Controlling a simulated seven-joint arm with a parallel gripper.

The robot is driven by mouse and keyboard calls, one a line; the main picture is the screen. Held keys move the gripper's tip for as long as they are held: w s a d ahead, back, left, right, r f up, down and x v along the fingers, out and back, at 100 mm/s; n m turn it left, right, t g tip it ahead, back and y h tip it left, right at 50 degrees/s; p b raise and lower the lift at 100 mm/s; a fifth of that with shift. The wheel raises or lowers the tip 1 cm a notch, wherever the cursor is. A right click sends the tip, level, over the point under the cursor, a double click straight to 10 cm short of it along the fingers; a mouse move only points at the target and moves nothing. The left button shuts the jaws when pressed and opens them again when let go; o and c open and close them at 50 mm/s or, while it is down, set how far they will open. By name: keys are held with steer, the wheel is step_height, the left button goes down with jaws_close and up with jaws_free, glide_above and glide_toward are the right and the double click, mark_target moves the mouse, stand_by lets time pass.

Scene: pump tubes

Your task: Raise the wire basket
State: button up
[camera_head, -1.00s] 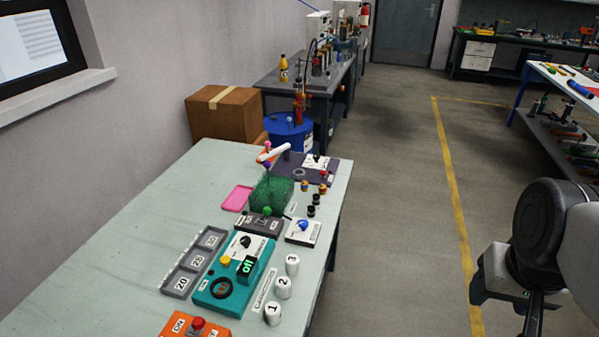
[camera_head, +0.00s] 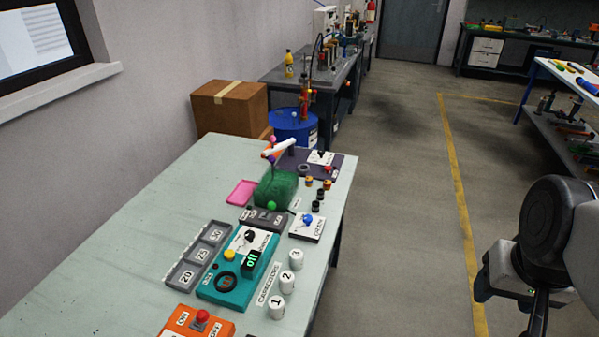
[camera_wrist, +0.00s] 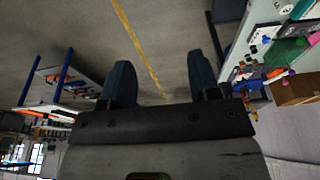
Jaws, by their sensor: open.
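A dark green, mesh-like block (camera_head: 276,188) stands toward the far end of the pale green bench and may be the wire basket; the view is too small to be sure. A green ball knob (camera_head: 271,206) shows at its near side. A white tube-like bar (camera_head: 279,147) sits above and behind it. The green block also shows at the upper right of the wrist view (camera_wrist: 287,51). My gripper (camera_wrist: 162,80) is open and empty, its two dark fingers apart over the floor. In the head view my wrist is at the right, well away from the bench.
The bench (camera_head: 110,270) carries a teal box (camera_head: 226,287), an orange switch box (camera_head: 186,321), white numbered cylinders (camera_head: 288,281), a pink tray (camera_head: 240,192) and a white box with a blue knob (camera_head: 307,229). A cardboard box (camera_head: 230,107) stands behind. Open floor (camera_head: 400,220) lies right.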

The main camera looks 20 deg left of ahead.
steer(key=shift+o, duration=0.2)
steer(key=w+a+r+n, duration=0.2)
steer(key=w+a+r, duration=0.15)
steer(key=w, duration=0.65)
steer(key=w+a+r+n, duration=0.15)
steer(key=w+a, duration=0.35)
steer(key=w, duration=0.5)
steer(key=w+a+f+n+g, duration=0.1)
steer(key=w+a+n, duration=0.2)
steer(key=w+a, duration=1.2)
steer(key=n+g, duration=0.2)
steer(key=n, duration=0.3)
glide_above(274, 157)
step_height(274, 157, down, 22)
steer(key=shift+r, duration=0.2)
steer(key=shift+a+f, duration=0.35)
steer(key=shift+a, duration=0.15)
